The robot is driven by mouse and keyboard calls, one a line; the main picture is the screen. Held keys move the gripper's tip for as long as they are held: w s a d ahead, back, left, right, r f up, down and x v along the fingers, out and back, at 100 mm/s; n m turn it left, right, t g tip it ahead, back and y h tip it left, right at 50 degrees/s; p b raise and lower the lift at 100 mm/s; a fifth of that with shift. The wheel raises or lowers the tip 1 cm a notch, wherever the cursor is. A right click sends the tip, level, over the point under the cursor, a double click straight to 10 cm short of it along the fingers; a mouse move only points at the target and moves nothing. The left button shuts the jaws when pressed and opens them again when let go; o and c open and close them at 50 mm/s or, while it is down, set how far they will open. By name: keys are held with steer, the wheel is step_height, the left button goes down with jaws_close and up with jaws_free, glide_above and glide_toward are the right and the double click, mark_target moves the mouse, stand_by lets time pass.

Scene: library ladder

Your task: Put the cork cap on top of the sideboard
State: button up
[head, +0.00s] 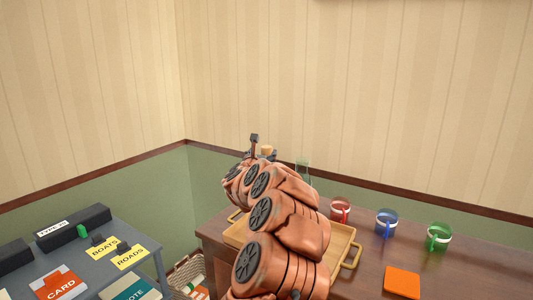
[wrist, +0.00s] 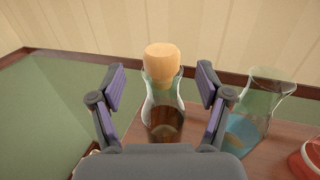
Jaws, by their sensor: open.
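The cork cap (wrist: 162,62) is pale tan and sits in the mouth of a clear glass bottle (wrist: 163,115) with brown liquid in it. In the head view the cap (head: 266,149) shows just past the end of my arm. My gripper (wrist: 162,80) is open, with one finger on each side of the bottle's neck and a gap on both sides. The brown wooden top, apparently the sideboard (head: 470,275), lies below at the right; my arm hides part of it and most of the bottle in the head view.
A clear glass vessel with blue liquid (wrist: 255,110) stands right of the bottle. A wooden tray (head: 345,238) lies under my arm. Red (head: 340,210), blue (head: 386,222) and green (head: 438,236) cups and an orange square (head: 402,282) are on the brown top. A grey desk (head: 150,262) stands left.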

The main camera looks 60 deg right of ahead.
mark_target(266, 150)
steer(key=shift+w+d, duration=0.1)
steer(key=shift+d, duration=0.6)
steer(key=shift+w+d+f+p, duration=0.15)
steer(key=shift+w+d+p, duration=0.15)
steer(key=shift+d, duration=0.4)
steer(key=shift+w+d, duration=0.15)
steer(key=shift+d, duration=0.55)
steer(key=shift+w+d+p, duration=0.3)
steer(key=shift+d+p, duration=0.05)
steer(key=shift+d, duration=0.15)
steer(key=c, duration=1.1)
